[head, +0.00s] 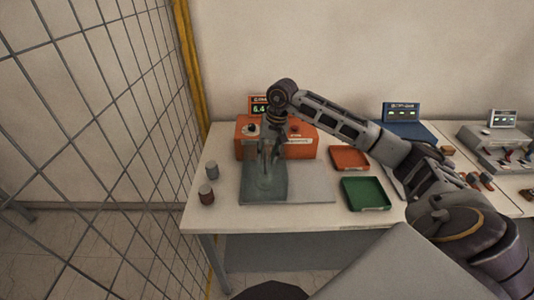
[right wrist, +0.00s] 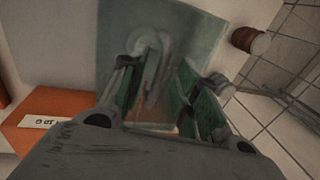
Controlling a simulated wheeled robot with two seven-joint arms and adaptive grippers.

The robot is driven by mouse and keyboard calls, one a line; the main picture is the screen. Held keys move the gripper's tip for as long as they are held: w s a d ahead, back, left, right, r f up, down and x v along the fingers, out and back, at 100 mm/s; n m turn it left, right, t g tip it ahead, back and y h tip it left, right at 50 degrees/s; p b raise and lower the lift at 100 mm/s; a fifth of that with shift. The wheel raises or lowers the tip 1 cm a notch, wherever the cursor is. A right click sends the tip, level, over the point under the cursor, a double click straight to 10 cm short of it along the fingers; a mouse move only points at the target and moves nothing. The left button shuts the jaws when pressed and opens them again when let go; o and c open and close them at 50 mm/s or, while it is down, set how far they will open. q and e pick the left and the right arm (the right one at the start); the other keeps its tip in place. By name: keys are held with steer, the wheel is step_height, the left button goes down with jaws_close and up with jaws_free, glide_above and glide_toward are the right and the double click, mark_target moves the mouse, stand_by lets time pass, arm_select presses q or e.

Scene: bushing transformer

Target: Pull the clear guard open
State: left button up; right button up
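The clear guard (head: 263,188) is a see-through, grey-green box on the table, in front of the orange instrument. It also shows in the right wrist view as a greenish pane (right wrist: 200,35). A pale upright part is blurred behind or below it. My right gripper (head: 268,158) points down over the guard. In the right wrist view its two green-padded fingers (right wrist: 162,98) are spread apart, with nothing clearly held between them. I cannot tell whether the fingers touch the guard. My left gripper is not in view.
The orange instrument (head: 246,150) stands right behind the guard. Two small cylinders, grey (head: 212,170) and brown (head: 206,195), stand at its left. An orange tray (head: 350,157) and a green tray (head: 365,194) lie to the right. A wire-mesh fence (head: 100,120) bounds the left side.

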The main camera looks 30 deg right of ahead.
steer(key=shift+c, duration=0.4)
jaws_close()
